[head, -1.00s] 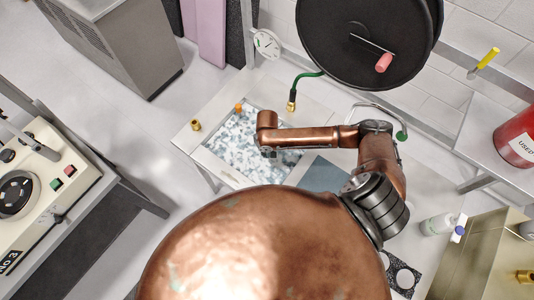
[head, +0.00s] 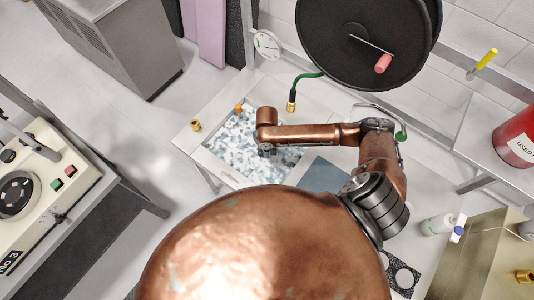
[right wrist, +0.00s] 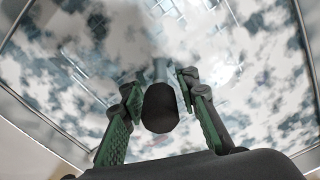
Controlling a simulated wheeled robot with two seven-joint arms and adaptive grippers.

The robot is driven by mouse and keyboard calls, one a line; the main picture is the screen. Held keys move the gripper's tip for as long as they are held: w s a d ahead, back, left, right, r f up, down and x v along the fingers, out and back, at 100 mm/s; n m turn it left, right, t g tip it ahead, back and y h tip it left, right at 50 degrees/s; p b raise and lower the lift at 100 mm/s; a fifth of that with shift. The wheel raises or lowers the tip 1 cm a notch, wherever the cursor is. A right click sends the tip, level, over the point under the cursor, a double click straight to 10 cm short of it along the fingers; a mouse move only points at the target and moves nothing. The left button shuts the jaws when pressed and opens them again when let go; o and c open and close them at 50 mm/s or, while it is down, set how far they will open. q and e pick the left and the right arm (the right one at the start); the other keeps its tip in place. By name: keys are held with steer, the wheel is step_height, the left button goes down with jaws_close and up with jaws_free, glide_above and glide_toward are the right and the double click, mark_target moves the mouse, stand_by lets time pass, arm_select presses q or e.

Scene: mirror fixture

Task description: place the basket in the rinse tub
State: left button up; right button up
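The rinse tub (head: 225,143) is a pale rectangular basin with patchy white foam over blue-grey liquid. My right arm reaches over it from the right, and my right gripper (head: 267,149) points down into it, mostly hidden under the wrist. In the right wrist view the gripper (right wrist: 160,88) is open, its green-padded fingers on either side of a dark knob (right wrist: 160,108) on a pale upright stem, with gaps showing. Bits of the basket's wire mesh (right wrist: 82,72) show faintly through the foam inside the tub; most of the basket is hidden. My left gripper is out of view.
A black hose reel (head: 365,40) hangs above the back, with a green hose and brass nozzle (head: 291,100) beside the tub. A blue-grey panel (head: 323,175) lies right of the tub. A white bottle (head: 437,225) and an open metal tank (head: 480,250) stand at lower right.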

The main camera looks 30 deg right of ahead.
step_height(320, 180, up, 10)
steer(key=shift+f+p, duration=0.15)
steer(key=shift+p, duration=0.4)
